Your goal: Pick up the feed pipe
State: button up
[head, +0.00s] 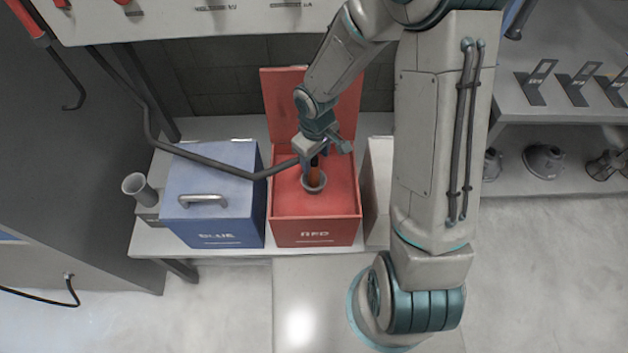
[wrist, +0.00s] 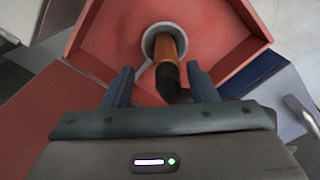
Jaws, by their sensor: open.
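The likely feed pipe, an orange pipe with a black bent end, stands in a round grey cup (head: 314,186) inside the open red box (head: 316,229). In the wrist view, the orange pipe (wrist: 166,45) rises from the cup and its black bend (wrist: 172,85) reaches back between my fingers. My gripper (head: 316,154) is above the box, pointing down. In the wrist view, my gripper (wrist: 157,75) is open, with one finger on each side of the bend and gaps between. My gripper partly hides the pipe's top in the head view.
The red lid stands open (head: 284,98) behind. A closed blue box (head: 215,190) stands left and a pale box (head: 377,190) right. A long dark bent rod (head: 205,161) crosses over the blue box towards my gripper. A grey flared piece (head: 137,186) is farther left.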

aim_at(313, 170)
jog(key=f, duration=0.4)
jog(key=shift+s+a+f, duration=0.25)
jog(key=shift+s+a, duration=0.05)
jog(key=shift+f, duration=0.5)
grip_shut()
